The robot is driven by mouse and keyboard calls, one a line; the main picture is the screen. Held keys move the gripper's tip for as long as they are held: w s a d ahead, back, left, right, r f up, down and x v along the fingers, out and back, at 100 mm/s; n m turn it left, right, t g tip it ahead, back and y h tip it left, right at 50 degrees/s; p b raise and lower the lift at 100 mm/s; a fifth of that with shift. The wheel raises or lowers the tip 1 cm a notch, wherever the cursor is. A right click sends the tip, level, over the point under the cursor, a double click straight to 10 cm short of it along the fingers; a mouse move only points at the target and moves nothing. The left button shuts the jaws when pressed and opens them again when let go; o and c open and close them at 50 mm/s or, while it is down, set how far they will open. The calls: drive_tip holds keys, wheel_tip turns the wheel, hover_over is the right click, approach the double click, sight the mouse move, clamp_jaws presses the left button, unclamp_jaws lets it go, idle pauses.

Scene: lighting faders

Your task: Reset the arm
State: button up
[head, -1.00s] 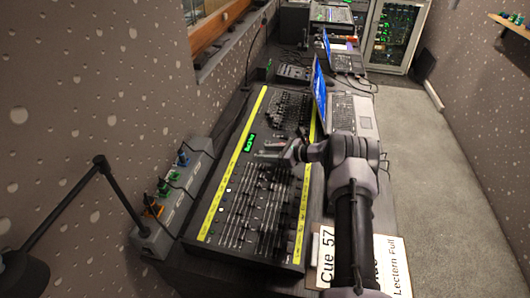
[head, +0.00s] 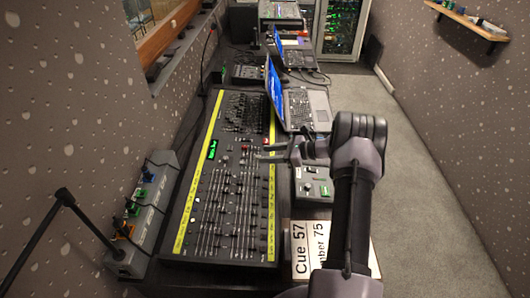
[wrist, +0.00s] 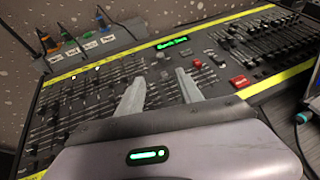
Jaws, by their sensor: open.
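My arm reaches forward from the bottom of the head view, with my gripper (head: 272,152) over the right edge of the lighting desk (head: 203,222). The gripper is open and empty. In the wrist view its two grey fingers (wrist: 160,92) stand apart above the desk, with faders (wrist: 205,80) showing between and beyond them. A green display (wrist: 172,43) and a red button (wrist: 239,81) lie beyond the fingers. I cannot tell the exact height of the fingers above the desk.
A laptop (head: 303,108) stands behind the gripper. A small grey control box (head: 313,187) lies beneath the arm. A white cue sign (head: 302,250) is near the front edge. A grey strip with coloured plugs (head: 150,212) runs along the left, beside a black lamp arm (head: 88,228). The floor at right is clear.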

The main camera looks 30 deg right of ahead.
drive_tip(key=shift+r, duration=0.1)
drive_tip(key=s+a+r+n+g+h, duration=0.1)
drive_tip(key=s+a+r+n+g, duration=0.4)
drive_tip(key=a+r, duration=0.55)
drive_tip(key=s+a+r+n+g+h, duration=0.1)
drive_tip(key=s+a+r+n, duration=0.3)
drive_tip(key=a+r+n, duration=0.5)
drive_tip(key=s+a+r+n+h, duration=0.1)
drive_tip(key=s+a+n, duration=0.2)
drive_tip(key=s, duration=0.4)
drive_tip(key=s+a+r+n+t+h, duration=0.1)
drive_tip(key=s+a+r+n+h, duration=0.1)
drive_tip(key=s, duration=0.6)
drive_tip(key=s+a+r+n+h+b, duration=0.1)
drive_tip(key=s+a+n, duration=0.3)
drive_tip(key=s, duration=0.4)
drive_tip(key=shift+s+a+r+t+h, duration=0.2)
drive_tip(key=shift+a+t+h, duration=0.1)
drive_tip(key=shift+a+h, duration=0.3)
